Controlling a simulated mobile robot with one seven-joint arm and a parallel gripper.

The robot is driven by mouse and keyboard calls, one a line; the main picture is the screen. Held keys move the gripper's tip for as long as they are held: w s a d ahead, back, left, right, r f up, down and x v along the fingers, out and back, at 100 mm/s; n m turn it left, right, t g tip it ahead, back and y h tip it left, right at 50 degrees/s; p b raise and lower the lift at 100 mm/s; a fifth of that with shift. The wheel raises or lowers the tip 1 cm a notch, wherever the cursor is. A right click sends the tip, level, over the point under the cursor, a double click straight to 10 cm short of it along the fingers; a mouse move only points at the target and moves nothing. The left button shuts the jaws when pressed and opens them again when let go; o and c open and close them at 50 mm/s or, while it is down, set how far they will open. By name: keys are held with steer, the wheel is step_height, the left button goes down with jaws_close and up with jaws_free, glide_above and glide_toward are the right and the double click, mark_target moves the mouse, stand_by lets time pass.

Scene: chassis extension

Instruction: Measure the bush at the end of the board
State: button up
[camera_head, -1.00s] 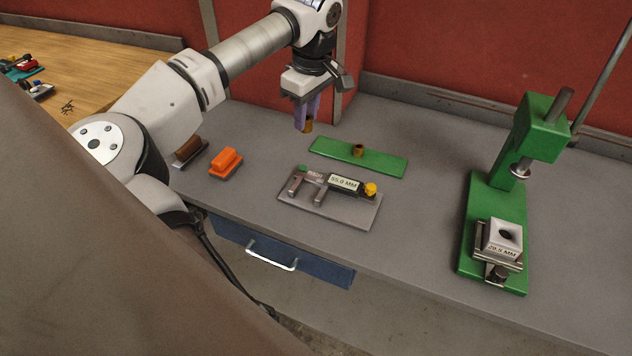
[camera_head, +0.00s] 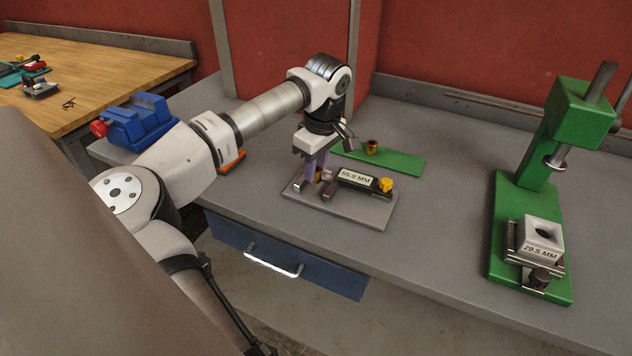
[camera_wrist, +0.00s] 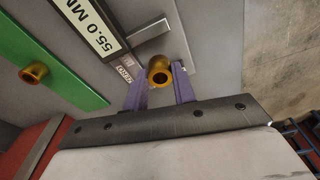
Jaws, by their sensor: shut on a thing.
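My gripper (camera_head: 316,170) has purple fingers and is shut on a brass bush (camera_wrist: 159,72), a hollow ring seen from above in the wrist view. It holds the bush at the left end of the caliper (camera_head: 352,181), by its jaws. I cannot tell whether the bush sits between the jaws or touches them. The caliper lies on a grey plate (camera_head: 360,212) and its display (camera_wrist: 92,25) reads 55.0 MM. The green board (camera_head: 403,162) lies behind. A second brass bush (camera_head: 372,147) stands on it, also visible in the wrist view (camera_wrist: 34,73).
A green press (camera_head: 520,220) with a block marked 29.5 MM (camera_head: 541,238) stands at the right. A blue vise (camera_head: 140,122) is at the left. An orange object (camera_head: 233,162) is partly behind my arm. The bench between plate and press is clear.

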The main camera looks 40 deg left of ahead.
steer(key=shift+f+b, duration=0.4)
steer(key=shift+f, duration=0.95)
steer(key=shift+f, duration=0.15)
steer(key=o, duration=1)
